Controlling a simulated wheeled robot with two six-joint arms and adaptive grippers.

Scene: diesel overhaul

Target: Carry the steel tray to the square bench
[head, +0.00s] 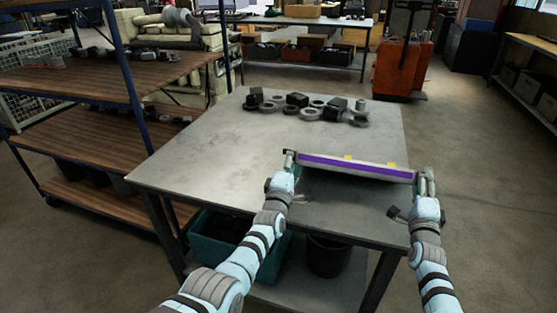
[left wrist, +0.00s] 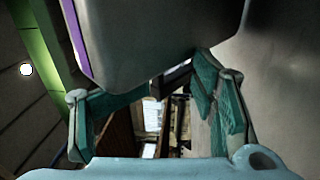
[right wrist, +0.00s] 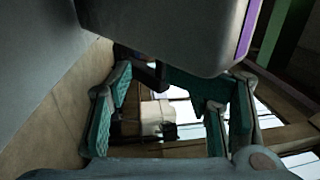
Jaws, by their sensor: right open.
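The steel tray (head: 355,178), a long shallow piece with a purple stripe along its near side and small yellow pieces at its far edge, is at the right part of a grey, roughly square bench (head: 215,150). I cannot tell whether it touches the top. My left gripper (head: 290,160) is at its left end and my right gripper (head: 425,182) at its right end. In the left wrist view, the tray's grey end (left wrist: 165,40) lies over spread teal fingers. In the right wrist view, the tray's end (right wrist: 180,35) likewise lies over open fingers.
Several dark and grey machine parts (head: 305,107) sit on the bench's far side. A wooden shelf rack (head: 75,80) with blue posts stands at left. A teal bin (head: 222,240) and a black bucket (head: 328,256) are below the bench. An orange pallet truck (head: 402,68) stands behind; floor at right is clear.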

